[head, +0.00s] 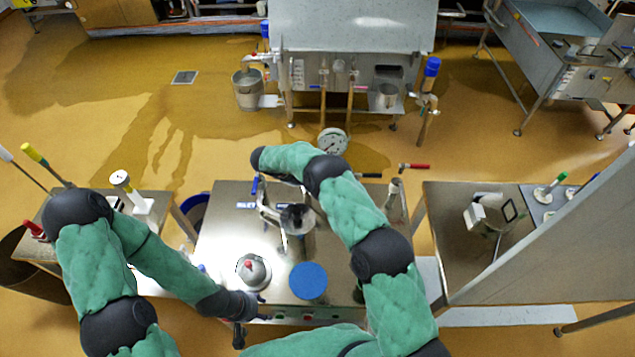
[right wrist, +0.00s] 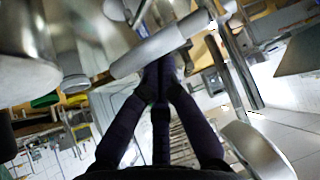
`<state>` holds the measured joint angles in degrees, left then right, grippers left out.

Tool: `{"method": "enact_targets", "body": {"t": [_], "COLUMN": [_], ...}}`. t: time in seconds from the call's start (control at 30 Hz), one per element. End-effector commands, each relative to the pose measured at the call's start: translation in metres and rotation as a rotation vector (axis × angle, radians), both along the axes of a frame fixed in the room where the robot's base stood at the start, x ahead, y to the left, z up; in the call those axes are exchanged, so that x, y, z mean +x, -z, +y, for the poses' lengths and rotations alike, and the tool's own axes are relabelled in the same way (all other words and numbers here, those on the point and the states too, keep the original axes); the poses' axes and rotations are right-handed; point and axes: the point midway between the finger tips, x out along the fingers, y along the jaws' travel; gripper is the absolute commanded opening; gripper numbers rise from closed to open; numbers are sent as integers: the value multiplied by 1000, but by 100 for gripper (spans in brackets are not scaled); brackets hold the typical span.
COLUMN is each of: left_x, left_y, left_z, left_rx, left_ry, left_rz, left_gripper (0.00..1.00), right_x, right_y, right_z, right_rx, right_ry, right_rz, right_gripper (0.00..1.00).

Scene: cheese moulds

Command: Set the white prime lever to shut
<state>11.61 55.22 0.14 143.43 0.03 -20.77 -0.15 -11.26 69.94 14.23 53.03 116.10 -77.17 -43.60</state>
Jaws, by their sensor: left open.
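My left gripper (head: 246,318) is open and empty at the bench's front edge, well away from that bar. My right arm reaches over the bench and its gripper is not clear in the head view. In the right wrist view the dark fingers of my right gripper (right wrist: 160,78) come together beside a pale grey cylinder (right wrist: 150,54). I cannot tell whether they touch it.
A steel funnel (head: 297,218), a red-knobbed dome (head: 252,270) and a blue disc (head: 308,281) are on the bench. A dial gauge (head: 332,141) and a red-handled lever (head: 413,166) stand behind. Side tables flank the bench. Open floor lies beyond.

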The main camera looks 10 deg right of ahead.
Motion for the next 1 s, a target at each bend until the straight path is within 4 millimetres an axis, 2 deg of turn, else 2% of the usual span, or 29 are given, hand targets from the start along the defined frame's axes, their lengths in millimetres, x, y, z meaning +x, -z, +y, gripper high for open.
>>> {"method": "enact_targets", "body": {"t": [0.07, 0.3, 1.0], "left_x": [0, 0, 0], "left_y": [7, 14, 17], "left_z": [0, 0, 0], "left_rx": [0, 0, 0], "left_ry": [0, 0, 0], "left_rz": [0, 0, 0], "left_gripper": [49, 49, 49], "right_x": [-1, -3, -2], "right_y": [5, 3, 0], "right_z": [6, 14, 20], "right_rx": [2, 2, 1], "right_ry": [62, 62, 60], "right_rz": [1, 2, 0], "right_gripper": [0, 0, 0]}}
